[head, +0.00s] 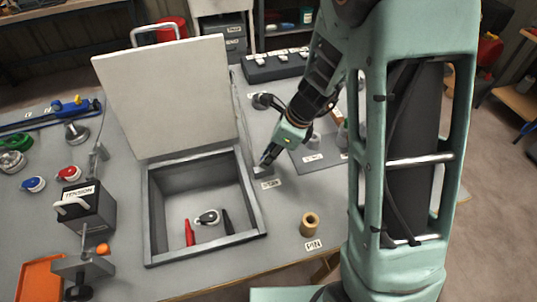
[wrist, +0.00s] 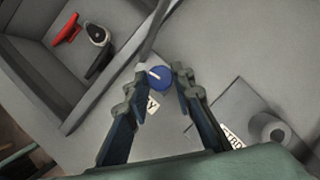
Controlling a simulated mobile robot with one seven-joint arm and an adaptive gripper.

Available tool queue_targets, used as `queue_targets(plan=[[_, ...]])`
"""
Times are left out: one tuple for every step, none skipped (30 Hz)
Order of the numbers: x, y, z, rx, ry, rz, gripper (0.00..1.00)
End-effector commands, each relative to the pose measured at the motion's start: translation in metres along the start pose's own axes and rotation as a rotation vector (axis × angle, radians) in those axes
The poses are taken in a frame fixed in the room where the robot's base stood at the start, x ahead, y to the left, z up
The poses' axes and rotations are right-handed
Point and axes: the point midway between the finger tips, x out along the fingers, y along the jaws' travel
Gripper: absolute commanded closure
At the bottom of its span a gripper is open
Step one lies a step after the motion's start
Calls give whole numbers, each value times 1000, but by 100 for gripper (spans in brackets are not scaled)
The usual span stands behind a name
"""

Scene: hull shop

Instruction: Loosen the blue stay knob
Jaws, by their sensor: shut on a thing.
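The blue stay knob (wrist: 159,76), with a pale line on its face, sits beside the box rim in the wrist view. The two fingertips of my gripper (wrist: 162,83) are on either side of it, closed on it. In the head view my gripper (head: 268,158) reaches down at the right edge of the open box (head: 255,215), and the knob itself is hidden there. A label (head: 271,184) lies on the table just below. The pale lid (head: 165,95) stands raised at the back of the box.
Inside the box lie a red-handled tool (head: 190,232), a dark one (head: 227,222) and a round dial (head: 207,217). A tan cylinder (head: 309,224) stands at the right front. The black TENSION block (head: 88,208) is at left.

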Motion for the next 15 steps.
queue_targets(plan=[[-1, -2, 0, -34, 0, 14, 100], [-1, -2, 0, -59, 0, 25, 100], [-1, -2, 0, -93, 0, 39, 100], [-1, -2, 0, -119, 0, 50, 100], [-1, -2, 0, -146, -1, 61, 100], [-1, -2, 0, -181, 1, 76, 100], [-1, -3, 0, -208, 0, 87, 100], [-1, -3, 0, -234, 0, 98, 100], [-1, -3, 0, -270, 0, 112, 100], [-1, -3, 1, -297, 0, 124, 100], [-1, -4, 1, -323, 0, 134, 100], [-1, -4, 1, -359, 0, 149, 100], [-1, -4, 1, -385, 0, 160, 100], [-1, -4, 1, -411, 0, 171, 100], [-1, -5, 1, -447, 0, 185, 100]])
